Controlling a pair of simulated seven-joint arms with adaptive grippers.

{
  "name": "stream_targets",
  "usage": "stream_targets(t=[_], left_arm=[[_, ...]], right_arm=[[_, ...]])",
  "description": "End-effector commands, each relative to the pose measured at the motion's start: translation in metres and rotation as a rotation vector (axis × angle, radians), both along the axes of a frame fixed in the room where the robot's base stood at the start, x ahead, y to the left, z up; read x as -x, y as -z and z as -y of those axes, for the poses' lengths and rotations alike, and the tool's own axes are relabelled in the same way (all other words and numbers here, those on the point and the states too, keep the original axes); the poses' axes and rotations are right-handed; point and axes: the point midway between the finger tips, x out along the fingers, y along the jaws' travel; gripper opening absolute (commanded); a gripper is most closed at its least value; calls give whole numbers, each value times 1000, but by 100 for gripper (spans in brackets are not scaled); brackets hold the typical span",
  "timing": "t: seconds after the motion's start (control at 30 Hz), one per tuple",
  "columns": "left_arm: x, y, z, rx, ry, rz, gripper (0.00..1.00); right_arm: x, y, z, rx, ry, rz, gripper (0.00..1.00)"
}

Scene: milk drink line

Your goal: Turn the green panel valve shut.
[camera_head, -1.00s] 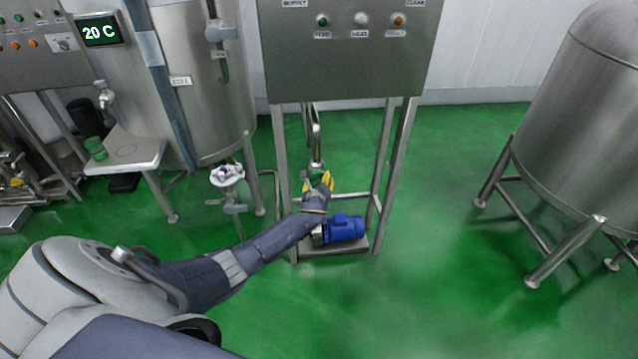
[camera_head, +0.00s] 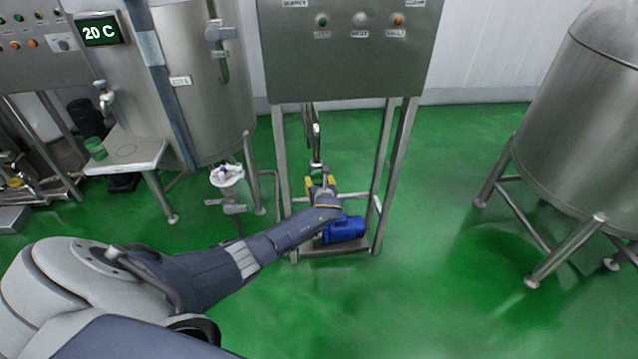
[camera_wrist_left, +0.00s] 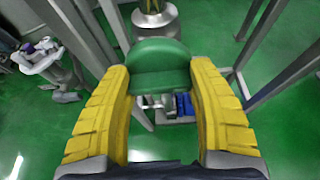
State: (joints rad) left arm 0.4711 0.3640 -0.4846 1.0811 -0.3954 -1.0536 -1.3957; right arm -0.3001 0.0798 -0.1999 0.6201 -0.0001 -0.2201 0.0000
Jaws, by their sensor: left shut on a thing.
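The green panel valve (camera_wrist_left: 160,66) shows in the left wrist view as a rounded green handle below a steel pipe fitting (camera_wrist_left: 155,14). My left gripper (camera_wrist_left: 160,82) has its yellow fingers on both sides of the handle and is shut on it. In the head view my left gripper (camera_head: 321,184) is at the pipe under the steel panel (camera_head: 350,55), between the stand's legs. There the valve handle is mostly hidden by the gripper and wrist. My right gripper is not in view.
A blue motor (camera_head: 344,229) sits on the stand's low base, just below my left wrist. The stand's steel legs (camera_head: 395,150) flank the gripper. A large tank (camera_head: 590,110) stands at the right. Green floor (camera_head: 440,280) is clear in front.

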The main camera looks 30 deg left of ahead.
Motion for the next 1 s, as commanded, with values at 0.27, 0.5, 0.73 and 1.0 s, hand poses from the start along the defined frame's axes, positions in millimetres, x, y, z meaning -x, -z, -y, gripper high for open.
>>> stream_targets(t=[0.27,0.5,0.73,1.0], left_arm=[[-1,-2,-2,-6,-1,0,29],[-1,-2,-1,-6,-1,0,71],[0,-1,-1,-5,0,-1,84],[2,-1,2,-4,0,-2,84]], right_arm=[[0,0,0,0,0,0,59],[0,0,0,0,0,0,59],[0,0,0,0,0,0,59],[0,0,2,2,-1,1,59]])
